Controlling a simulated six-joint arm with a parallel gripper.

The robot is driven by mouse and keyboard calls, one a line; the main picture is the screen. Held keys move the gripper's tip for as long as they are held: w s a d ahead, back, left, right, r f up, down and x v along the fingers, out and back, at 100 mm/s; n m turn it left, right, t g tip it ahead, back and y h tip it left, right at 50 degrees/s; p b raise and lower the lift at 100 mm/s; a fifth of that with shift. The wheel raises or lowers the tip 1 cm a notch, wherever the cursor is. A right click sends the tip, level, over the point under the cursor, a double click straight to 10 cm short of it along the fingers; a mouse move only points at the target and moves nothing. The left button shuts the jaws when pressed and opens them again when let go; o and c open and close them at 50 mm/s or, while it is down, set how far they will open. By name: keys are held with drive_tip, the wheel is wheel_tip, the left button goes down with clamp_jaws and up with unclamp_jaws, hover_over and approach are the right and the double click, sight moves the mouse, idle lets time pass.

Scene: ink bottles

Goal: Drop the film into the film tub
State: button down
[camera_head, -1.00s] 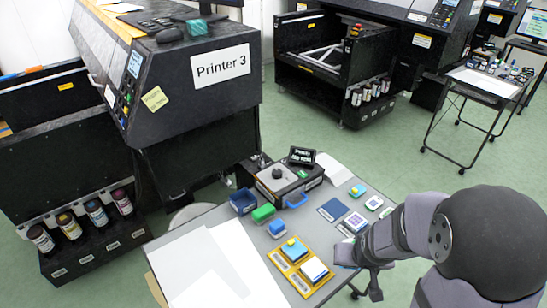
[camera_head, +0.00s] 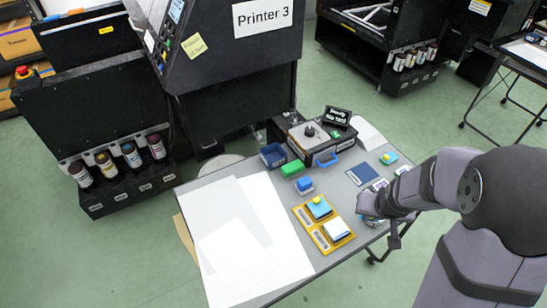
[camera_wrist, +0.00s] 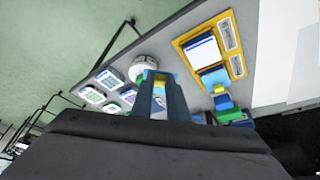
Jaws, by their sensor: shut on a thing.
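My gripper (camera_wrist: 160,90) points over the table, and its two blue-grey fingers are close together. A small yellow piece (camera_wrist: 160,78) shows between them; I take it for the film, though its shape is mostly hidden. In the head view the gripper (camera_head: 372,216) is right of the yellow tray, and its grip is too small to make out. A dark blue open box (camera_head: 273,155), which looks like the film tub, stands at the table's back left, away from the gripper. Its inside cannot be seen clearly.
The yellow tray (camera_head: 302,217) holds a blue pad with a yellow knob and a white pad. A green block (camera_head: 292,168) and a blue block (camera_head: 304,185) stand between box and tray. A white round thing (camera_wrist: 143,67) lies behind my fingertips. White sheets (camera_head: 235,235) cover the left.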

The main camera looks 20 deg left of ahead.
drive_tip(key=w+a+r+n+p, duration=0.1)
drive_tip(key=w+a, duration=0.2)
drive_tip(key=w, duration=0.3)
drive_tip(key=w+a+n, duration=0.1)
drive_tip(key=w+a, duration=0.3)
drive_tip(key=w, duration=0.1)
drive_tip(key=w+a+n+y+p, duration=0.1)
drive_tip(key=w+a+n, duration=0.1)
drive_tip(key=a, duration=0.6)
drive_tip(key=w+a+n+y+p, duration=0.1)
drive_tip(key=w+a, duration=0.3)
drive_tip(key=a, duration=0.4)
drive_tip(key=w+a+r+n+g+y+p, duration=0.1)
drive_tip(key=w+a+n, duration=0.2)
drive_tip(key=a, duration=0.4)
drive_tip(key=shift+w+a+n, duration=0.3)
drive_tip(key=shift+w+a, duration=0.1)
drive_tip(key=shift+w, duration=0.2)
drive_tip(key=shift+f+b, duration=1.5)
drive_tip(key=shift+f, duration=1.4)
drive_tip(key=c, duration=1.6)
unclamp_jaws()
drive_tip(key=shift+c, duration=0.2)
